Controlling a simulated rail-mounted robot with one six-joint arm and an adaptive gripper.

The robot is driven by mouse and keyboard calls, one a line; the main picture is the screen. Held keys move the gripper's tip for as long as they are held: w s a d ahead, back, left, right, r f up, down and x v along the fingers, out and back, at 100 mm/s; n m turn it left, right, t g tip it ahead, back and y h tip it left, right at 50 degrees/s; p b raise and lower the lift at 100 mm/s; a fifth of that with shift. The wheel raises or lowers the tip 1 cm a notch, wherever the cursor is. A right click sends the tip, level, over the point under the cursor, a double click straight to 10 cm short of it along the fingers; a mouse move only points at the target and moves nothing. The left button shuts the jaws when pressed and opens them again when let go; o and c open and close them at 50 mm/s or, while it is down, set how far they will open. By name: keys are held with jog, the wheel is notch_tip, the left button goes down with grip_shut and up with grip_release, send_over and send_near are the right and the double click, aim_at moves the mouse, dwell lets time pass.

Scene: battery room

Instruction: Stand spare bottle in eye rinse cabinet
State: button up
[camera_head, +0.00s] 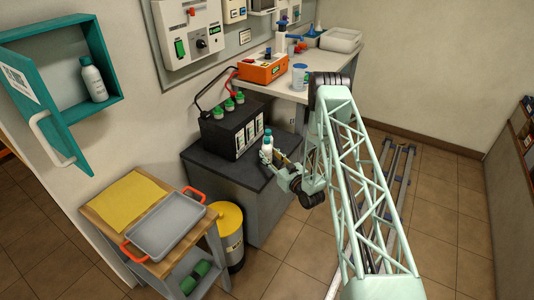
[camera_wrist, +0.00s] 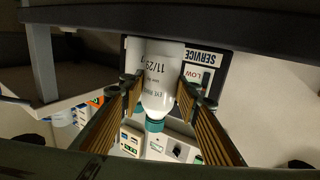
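The spare bottle (camera_head: 266,151), white with a teal cap, is upright at my gripper (camera_head: 278,160), in front of the black battery. In the wrist view the bottle (camera_wrist: 158,80) appears upside down, with printed text on its side. My gripper's fingers (camera_wrist: 160,100) lie along both its sides and look shut on it. Whether its base touches the dark bench top is unclear. The eye rinse cabinet (camera_head: 107,47) is a teal wall box at upper left, its door (camera_head: 38,90) swung open. Another white bottle (camera_head: 94,82) stands inside, toward its right, with bare shelf to its left.
The battery (camera_head: 235,128) with green caps and cables stands on a dark bench (camera_head: 215,165). A cart with a yellow cloth (camera_head: 123,199) and grey tray (camera_head: 167,224) is below the cabinet. A yellow bin (camera_head: 229,225) stands beside it. An orange device (camera_head: 262,68) sits on the counter.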

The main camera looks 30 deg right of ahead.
aim_at(270, 148)
jog(key=c, duration=0.5)
jog(key=shift+r, duration=0.15)
jog(key=shift+r, duration=0.4)
notch_tip(270, 148, up, 3)
jog(key=shift+f+p, duration=0.1)
jog(key=shift+p, duration=0.45)
jog(key=s+a+r+p, duration=0.1)
jog(key=s+a+p, duration=0.1)
jog(key=s, duration=1.3)
jog(key=shift+s, duration=0.4)
jog(key=shift+a+r, duration=0.1)
jog(key=shift+r, duration=0.05)
